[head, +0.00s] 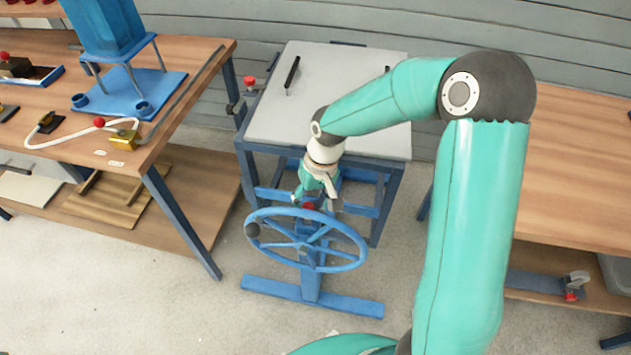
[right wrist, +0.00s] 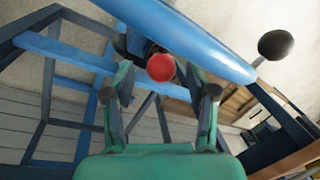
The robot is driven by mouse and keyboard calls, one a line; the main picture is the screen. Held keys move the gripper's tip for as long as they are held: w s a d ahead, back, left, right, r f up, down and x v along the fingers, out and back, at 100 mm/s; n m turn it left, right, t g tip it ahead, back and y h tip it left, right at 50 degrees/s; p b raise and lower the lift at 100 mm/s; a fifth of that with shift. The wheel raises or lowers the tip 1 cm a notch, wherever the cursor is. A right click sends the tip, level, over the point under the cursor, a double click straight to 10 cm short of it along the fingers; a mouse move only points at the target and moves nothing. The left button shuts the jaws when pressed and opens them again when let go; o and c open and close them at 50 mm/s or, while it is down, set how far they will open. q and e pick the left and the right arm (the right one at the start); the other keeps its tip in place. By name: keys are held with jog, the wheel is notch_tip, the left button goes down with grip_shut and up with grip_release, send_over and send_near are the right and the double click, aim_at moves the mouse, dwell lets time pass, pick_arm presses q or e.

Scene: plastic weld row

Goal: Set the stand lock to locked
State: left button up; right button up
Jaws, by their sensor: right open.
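A blue handwheel (head: 345,232) stands on a blue floor stand (head: 310,285) in front of the grey-topped table. A red knob (head: 308,206), which looks like the stand lock's handle, shows just behind the wheel's far rim. In the right wrist view the red knob (right wrist: 160,67) lies ahead, between the lines of the two fingers, under the blue rim (right wrist: 190,40). My right gripper (head: 315,199) is open and empty, reaching down at the knob; its spread fingers (right wrist: 160,94) also show in the wrist view. Contact cannot be told. The lock's setting is not readable. My left gripper is not in view.
The wheel's dark handle ball (head: 252,230) sits at its left; it also shows in the wrist view (right wrist: 276,44). The grey-topped table (head: 340,75) is just behind the stand. A wooden bench (head: 190,65) stands left, another (head: 580,170) right. Floor in front is clear.

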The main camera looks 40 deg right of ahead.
notch_tip(320, 180, up, 10)
jog(key=d, duration=0.2)
jog(key=shift+s, duration=0.3)
dwell(0.3)
